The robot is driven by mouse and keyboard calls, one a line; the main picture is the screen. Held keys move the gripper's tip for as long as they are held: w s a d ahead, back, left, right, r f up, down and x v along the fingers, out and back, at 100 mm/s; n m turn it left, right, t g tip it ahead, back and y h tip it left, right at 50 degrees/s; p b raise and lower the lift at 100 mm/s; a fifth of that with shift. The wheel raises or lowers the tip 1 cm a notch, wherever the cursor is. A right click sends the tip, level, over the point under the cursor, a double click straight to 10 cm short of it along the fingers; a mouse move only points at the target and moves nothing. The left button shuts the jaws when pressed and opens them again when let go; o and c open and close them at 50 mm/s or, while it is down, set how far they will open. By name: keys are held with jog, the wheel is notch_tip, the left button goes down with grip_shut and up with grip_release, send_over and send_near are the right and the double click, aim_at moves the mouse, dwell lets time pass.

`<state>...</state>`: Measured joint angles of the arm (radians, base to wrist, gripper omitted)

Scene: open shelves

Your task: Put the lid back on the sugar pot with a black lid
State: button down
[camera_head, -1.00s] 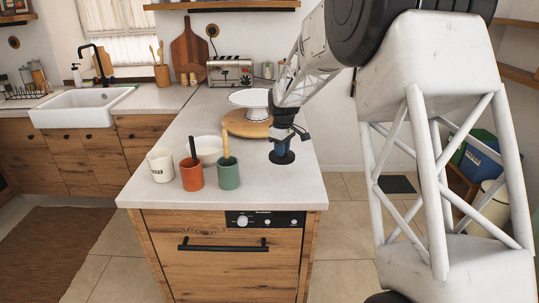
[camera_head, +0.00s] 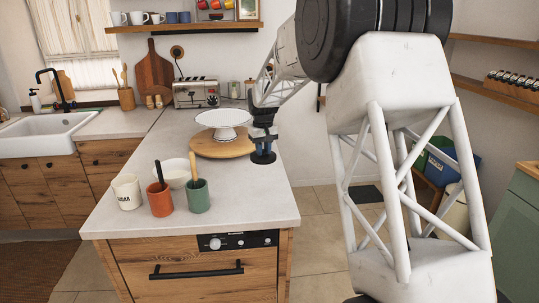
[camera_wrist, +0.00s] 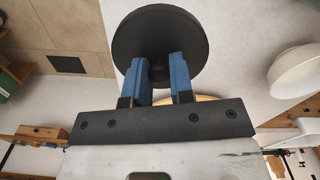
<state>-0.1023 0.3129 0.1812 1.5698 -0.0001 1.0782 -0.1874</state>
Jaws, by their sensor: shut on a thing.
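My gripper (camera_head: 263,145) is shut on the knob of a round black lid (camera_head: 263,158). In the wrist view the two blue fingers (camera_wrist: 160,80) close around the knob, with the lid's disc (camera_wrist: 157,35) beyond them. The lid shows near the right edge of the counter, to the right of the wooden board; I cannot tell how far above the counter it is. The cream sugar pot (camera_head: 128,194), with dark lettering reading SUGAR, stands upright and uncovered at the front left of the counter, well apart from my gripper.
A red cup (camera_head: 160,203) with a black handle in it and a green cup (camera_head: 196,200) with a wooden handle stand right of the pot, a white bowl (camera_head: 174,168) behind. A white cake stand (camera_head: 223,120) rests on the round board (camera_head: 205,148). The counter's front right (camera_head: 250,205) is clear.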

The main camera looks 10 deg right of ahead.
jog(key=s+a+r+n, duration=0.2)
jog(key=a+n, duration=0.4)
jog(key=a, duration=1.9)
jog(key=s+a+r+n, duration=0.1)
jog(key=a+n, duration=0.6)
jog(key=a, duration=1.8)
jog(key=shift+s+r+n, duration=0.3)
jog(key=shift+s+r, duration=0.05)
jog(key=shift+s, duration=0.4)
jog(key=shift+f, duration=0.15)
notch_tip(320, 180, down, 6)
jog(key=shift+f, duration=0.25)
jog(key=c, duration=0.9)
grip_release()
